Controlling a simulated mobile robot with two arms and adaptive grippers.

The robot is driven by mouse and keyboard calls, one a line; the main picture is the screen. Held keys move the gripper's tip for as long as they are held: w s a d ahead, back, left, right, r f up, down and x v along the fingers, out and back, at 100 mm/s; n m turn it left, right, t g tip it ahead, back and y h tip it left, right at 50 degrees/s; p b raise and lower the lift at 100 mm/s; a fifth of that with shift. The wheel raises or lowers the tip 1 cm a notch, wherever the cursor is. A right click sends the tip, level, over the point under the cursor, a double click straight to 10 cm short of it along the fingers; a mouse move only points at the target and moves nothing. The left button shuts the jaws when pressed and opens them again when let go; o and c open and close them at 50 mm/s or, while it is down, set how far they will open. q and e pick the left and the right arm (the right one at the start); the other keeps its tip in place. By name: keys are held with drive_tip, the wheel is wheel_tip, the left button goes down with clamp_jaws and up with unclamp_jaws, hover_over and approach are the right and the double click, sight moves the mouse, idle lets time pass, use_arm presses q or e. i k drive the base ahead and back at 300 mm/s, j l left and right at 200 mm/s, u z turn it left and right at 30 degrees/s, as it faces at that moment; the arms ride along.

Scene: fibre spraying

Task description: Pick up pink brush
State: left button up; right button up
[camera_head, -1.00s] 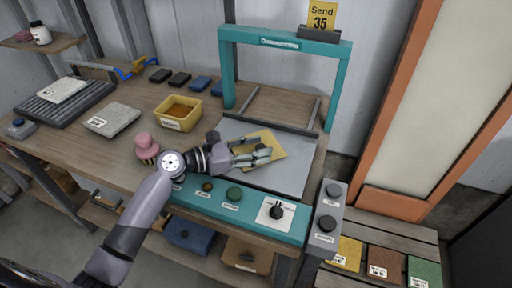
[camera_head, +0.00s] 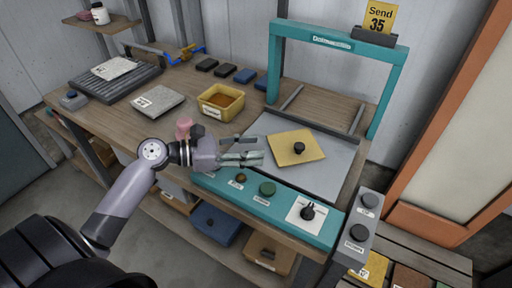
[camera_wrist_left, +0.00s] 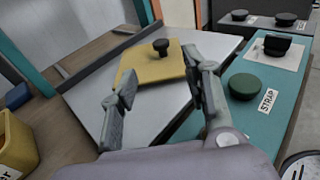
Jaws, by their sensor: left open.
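The pink brush (camera_head: 184,127) stands on the wooden bench, partly hidden behind my left wrist in the head view. My left gripper (camera_head: 262,157) is open and empty. It is to the right of the brush, above the near left part of the grey plate, and points away from the brush. In the left wrist view its two fingers (camera_wrist_left: 165,98) are spread apart, with the yellow plate beyond them. The brush does not show in the wrist view. My right gripper is not in view.
A yellow plate with a black knob (camera_head: 299,147) lies on the grey metal plate (camera_head: 333,174) under a teal frame (camera_head: 276,63). A yellow bin (camera_head: 217,107) stands behind the brush. A teal control panel (camera_head: 262,207) runs along the front edge.

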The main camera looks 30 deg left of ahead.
sight(183, 124)
drive_tip(key=u, duration=1.45)
